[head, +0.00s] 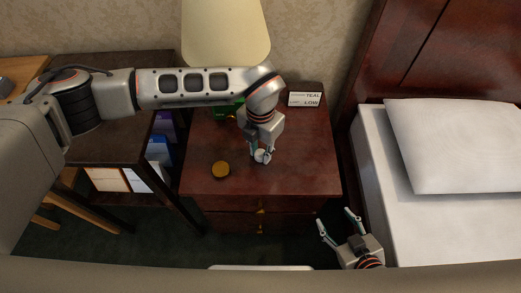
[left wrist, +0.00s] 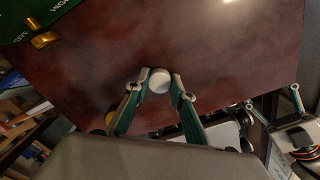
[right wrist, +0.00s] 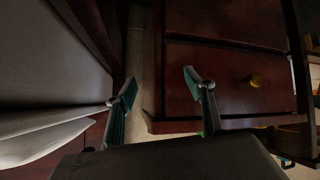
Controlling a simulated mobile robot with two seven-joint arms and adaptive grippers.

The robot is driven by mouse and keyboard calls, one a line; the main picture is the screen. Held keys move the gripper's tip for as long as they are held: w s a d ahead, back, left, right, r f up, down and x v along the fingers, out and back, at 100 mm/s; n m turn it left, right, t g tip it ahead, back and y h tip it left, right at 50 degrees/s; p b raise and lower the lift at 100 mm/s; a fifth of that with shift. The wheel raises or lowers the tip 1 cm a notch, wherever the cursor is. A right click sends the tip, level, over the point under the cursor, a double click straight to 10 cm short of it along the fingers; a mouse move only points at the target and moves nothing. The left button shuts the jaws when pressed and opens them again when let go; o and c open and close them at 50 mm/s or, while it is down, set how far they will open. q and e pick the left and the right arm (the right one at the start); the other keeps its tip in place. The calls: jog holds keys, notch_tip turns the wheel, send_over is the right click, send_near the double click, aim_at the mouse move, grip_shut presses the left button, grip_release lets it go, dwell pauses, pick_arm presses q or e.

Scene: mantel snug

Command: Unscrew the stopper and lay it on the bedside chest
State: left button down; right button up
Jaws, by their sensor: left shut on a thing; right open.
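The bedside chest (head: 305,170) has a dark red-brown top and drawers. My left gripper (head: 262,156) points down over its top and is shut on a small white round thing (left wrist: 159,81). I cannot tell whether this is the stopper or what lies under it, or whether it touches the chest. A round gold-brown piece (head: 221,170) lies on the chest to the left of this gripper; one finger partly hides it in the left wrist view. My right gripper (head: 341,222) is open and empty, in front of the chest's right front corner, lower than its top.
A green box (head: 228,109) with a gold knob (left wrist: 44,40) stands behind my left gripper, partly hidden. A lamp (head: 225,35) and a card (head: 305,99) reading TEAL and LOW are at the back. The bed (head: 400,215) stands right. The chest's front right is bare.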

aim_at(260, 153)
pick_arm(q)
jog(key=c, duration=1.7)
grip_release()
jog(key=shift+f, duration=0.15)
notch_tip(260, 153, up, 7)
jog(key=shift+w+p, duration=0.1)
jog(key=shift+p, duration=0.55)
jog(key=shift+r+p, duration=0.35)
jog(key=shift+r, duration=2.35)
